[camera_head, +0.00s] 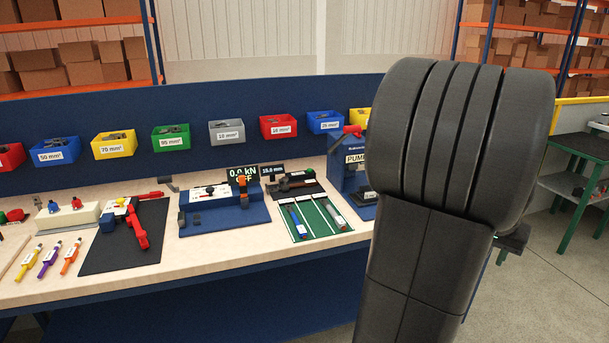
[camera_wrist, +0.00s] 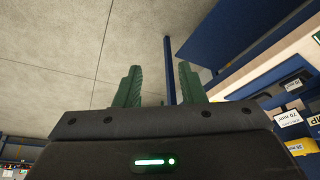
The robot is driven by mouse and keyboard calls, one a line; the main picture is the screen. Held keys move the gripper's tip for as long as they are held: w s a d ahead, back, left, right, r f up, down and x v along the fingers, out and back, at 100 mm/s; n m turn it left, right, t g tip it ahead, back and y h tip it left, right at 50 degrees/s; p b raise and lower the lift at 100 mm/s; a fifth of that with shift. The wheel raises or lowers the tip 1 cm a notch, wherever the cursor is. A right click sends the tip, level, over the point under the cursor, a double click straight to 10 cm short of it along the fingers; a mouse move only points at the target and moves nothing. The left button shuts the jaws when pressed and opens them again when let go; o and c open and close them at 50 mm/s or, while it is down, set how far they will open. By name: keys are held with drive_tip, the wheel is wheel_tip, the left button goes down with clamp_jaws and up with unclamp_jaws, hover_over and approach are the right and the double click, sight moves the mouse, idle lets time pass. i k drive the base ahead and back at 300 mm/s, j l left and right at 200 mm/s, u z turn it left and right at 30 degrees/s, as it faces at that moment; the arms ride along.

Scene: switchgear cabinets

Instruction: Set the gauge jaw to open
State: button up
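A small dark display reading about 15.0 mm (camera_head: 272,170) stands at the back of the bench. In front of it a grey and brown tool (camera_head: 291,182) lies on a black mat; it may be the gauge, but its jaw is too small to tell open from shut. My gripper (camera_wrist: 160,82) shows in the wrist view with its two green fingers apart and nothing between them. It points away from the bench tools, with floor and a blue post ahead. In the head view my arm hides most of the gripper.
The bench holds a blue-based press (camera_head: 222,217) with a 0.0 kN OFF display, a red-handled tool (camera_head: 137,222) on a black mat, a green mat (camera_head: 318,219) with tools, and a blue pump (camera_head: 346,176). Bins line the back panel (camera_head: 80,112).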

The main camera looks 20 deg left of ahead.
sight(284, 187)
drive_tip(key=i+j+u, duration=0.2)
drive_tip(key=u, duration=0.3)
drive_tip(key=i+j+u, duration=0.1)
drive_tip(key=u, duration=0.35)
drive_tip(key=i+u, duration=0.25)
drive_tip(key=i, duration=0.9)
